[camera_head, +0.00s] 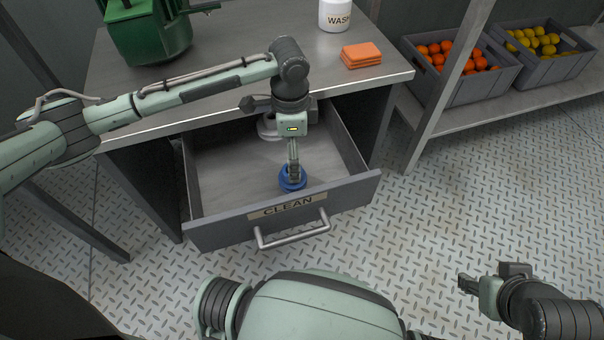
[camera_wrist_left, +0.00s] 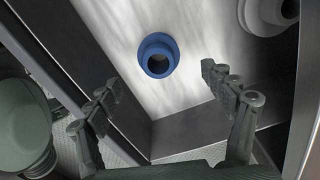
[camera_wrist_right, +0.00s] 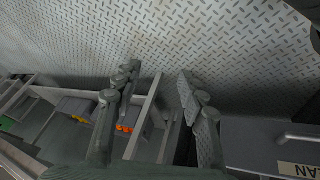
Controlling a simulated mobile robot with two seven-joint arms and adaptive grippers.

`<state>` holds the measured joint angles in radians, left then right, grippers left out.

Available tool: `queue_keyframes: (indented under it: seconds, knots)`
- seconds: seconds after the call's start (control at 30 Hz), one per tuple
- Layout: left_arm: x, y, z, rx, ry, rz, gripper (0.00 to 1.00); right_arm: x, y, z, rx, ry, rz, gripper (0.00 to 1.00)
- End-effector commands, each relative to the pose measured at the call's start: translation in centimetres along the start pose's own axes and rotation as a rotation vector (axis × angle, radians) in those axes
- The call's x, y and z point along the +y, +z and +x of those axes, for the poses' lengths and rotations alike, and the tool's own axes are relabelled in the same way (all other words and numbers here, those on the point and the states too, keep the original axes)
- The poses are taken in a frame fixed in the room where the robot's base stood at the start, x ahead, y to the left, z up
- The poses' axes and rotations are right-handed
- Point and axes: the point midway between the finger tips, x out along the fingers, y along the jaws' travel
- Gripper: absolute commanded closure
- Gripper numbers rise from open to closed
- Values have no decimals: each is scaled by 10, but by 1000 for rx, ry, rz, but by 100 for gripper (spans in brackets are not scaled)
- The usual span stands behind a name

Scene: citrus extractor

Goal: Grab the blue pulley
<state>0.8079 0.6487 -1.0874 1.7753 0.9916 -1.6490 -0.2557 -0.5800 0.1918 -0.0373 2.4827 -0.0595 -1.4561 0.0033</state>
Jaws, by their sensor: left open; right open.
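The blue pulley (camera_head: 292,178) lies on the floor of the open drawer marked CLEAN (camera_head: 250,213), near its front panel. My left gripper (camera_head: 294,172) reaches down into the drawer above the pulley and partly covers it in the head view. In the left wrist view the pulley (camera_wrist_left: 158,55) shows its central hole and lies beyond the open fingers (camera_wrist_left: 165,95), with nothing between them. My right gripper (camera_head: 468,284) is open and empty, low at the right over the metal floor.
A grey pulley-like part (camera_wrist_left: 268,14) lies farther back in the drawer. The drawer walls stand close around the left gripper. On the counter are a green machine (camera_head: 150,35), a WASH container (camera_head: 335,15) and orange cloths (camera_head: 361,55). Fruit crates (camera_head: 470,88) stand on a right shelf.

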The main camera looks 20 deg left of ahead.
Motion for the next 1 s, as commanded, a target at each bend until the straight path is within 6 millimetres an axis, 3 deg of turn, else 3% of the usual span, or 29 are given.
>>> queue_keyframes:
  seconds: [0.27,0.53,0.87,1.0]
  knots:
    - [1,1,27,-2,1,0,18,-13,-24,3,108,-25,-6,59]
    - [2,2,62,-3,0,-1,18,-31,-62,-1,280,-64,-11,59]
    - [2,1,68,-1,-1,1,18,-35,-72,-4,320,-73,-11,59]
    - [2,1,68,-1,-1,1,33,-35,-72,-4,319,-72,-11,59]
